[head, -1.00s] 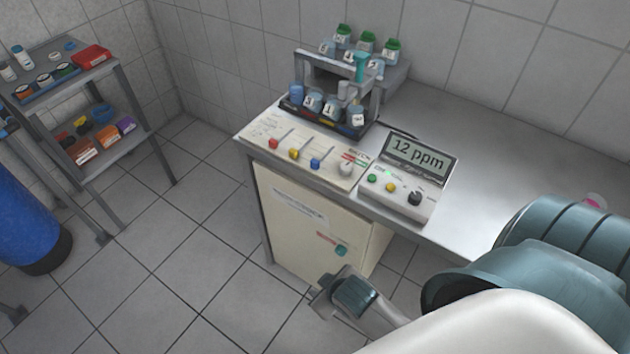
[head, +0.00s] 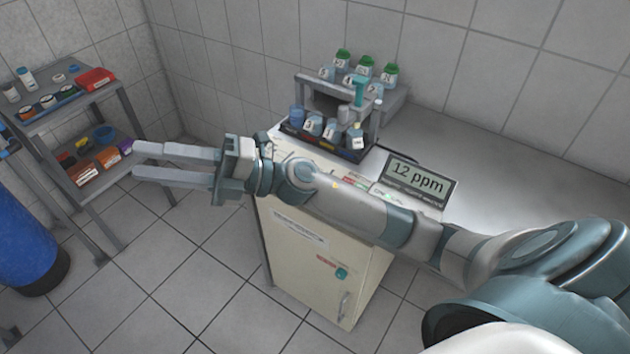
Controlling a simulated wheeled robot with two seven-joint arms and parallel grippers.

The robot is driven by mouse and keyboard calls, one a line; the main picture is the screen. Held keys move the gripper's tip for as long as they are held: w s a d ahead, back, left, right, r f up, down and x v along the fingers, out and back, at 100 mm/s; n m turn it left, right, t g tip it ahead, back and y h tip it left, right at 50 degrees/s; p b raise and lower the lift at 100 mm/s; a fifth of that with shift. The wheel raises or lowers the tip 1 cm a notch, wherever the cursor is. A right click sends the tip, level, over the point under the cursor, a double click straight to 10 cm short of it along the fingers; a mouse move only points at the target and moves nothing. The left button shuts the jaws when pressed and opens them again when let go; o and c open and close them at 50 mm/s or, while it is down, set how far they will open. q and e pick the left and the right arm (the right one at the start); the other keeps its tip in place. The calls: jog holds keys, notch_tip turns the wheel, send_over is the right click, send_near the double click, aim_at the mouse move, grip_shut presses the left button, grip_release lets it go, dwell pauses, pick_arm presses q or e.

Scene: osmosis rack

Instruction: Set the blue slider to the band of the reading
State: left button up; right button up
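The meter display (head: 418,176) reads 12 ppm. The cream slider panel (head: 284,143) lies left of it on the bench, mostly behind my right arm. The blue slider is hidden behind that arm now; a second ago it showed near the front end of its slot. My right gripper (head: 136,160) points left, its two fingers apart with nothing between them. In the picture it lies left of the panel, over the floor and the shelf's edge. My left gripper is out of view.
A rack with several bottles and jars (head: 372,142) stands behind the panel. A cream cabinet (head: 310,262) is under the bench. A metal shelf (head: 140,190) with boxes and a blue cylinder (head: 28,235) are at left. The bench (head: 500,178) right of the meter looks clear.

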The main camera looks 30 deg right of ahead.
jog(key=d+f+n+g+h, duration=0.7)
jog(key=f+n+g+h, duration=0.25)
jog(key=f, duration=0.25)
jog(key=w+d+h, duration=0.1)
jog(key=d+h, duration=0.2)
jog(key=d, duration=0.5)
jog(key=w+d+r+m+h, duration=0.1)
jog(key=d+h, duration=0.3)
jog(key=d, duration=0.5)
jog(key=w+d+t+h, duration=0.1)
jog(key=d+h, duration=0.3)
jog(key=d, duration=0.4)
jog(key=shift+w+d+r, duration=0.25)
jog(key=shift+w+d, duration=0.15)
jog(key=shift+w, duration=0.45)
jog(key=shift+f+m, duration=0.15)
jog(key=shift+m, duration=0.1)
notch_tip(320, 180, down, 16)
jog(key=p, duration=0.5)
jog(key=shift+a, duration=0.1)
jog(key=shift+f+p, duration=0.35)
jog(key=shift+f, duration=0.25)
